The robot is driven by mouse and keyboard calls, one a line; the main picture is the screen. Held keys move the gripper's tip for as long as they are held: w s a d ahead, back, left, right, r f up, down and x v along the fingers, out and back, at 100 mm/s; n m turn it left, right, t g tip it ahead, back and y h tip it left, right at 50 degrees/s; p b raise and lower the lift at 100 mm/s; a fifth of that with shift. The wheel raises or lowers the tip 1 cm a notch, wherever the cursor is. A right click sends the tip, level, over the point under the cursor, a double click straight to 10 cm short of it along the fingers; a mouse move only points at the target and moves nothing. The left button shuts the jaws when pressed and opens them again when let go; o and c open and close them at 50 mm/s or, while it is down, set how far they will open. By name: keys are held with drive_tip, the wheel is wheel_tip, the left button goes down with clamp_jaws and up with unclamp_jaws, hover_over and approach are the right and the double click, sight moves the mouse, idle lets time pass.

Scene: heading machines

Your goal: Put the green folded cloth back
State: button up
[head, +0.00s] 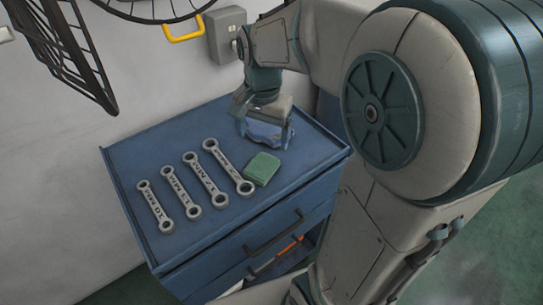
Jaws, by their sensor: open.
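The green folded cloth (262,168) lies flat on the blue cabinet top (220,125), right of the row of wrenches. My gripper (266,142) points down over the back right of the top, just behind the cloth and apart from it. Its jaws are open. A paler blue patch shows between the fingers; I cannot tell whether it is a separate thing. My wrist hides part of the top's back edge.
Several grey ring wrenches, including one at the far left (155,207), lie side by side on the top. Below a drawer handle (273,233), an open space holds something orange (290,246). A black wire rack (65,45) hangs at upper left. The top's front right corner is clear.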

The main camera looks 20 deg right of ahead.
drive_tip(key=s+f+n+t, duration=0.1)
drive_tip(key=s+n+t, duration=0.1)
drive_tip(key=s+n, duration=0.6)
drive_tip(key=s, duration=0.3)
drive_tip(key=shift+s+f, duration=0.2)
drive_tip(key=shift+s, duration=0.1)
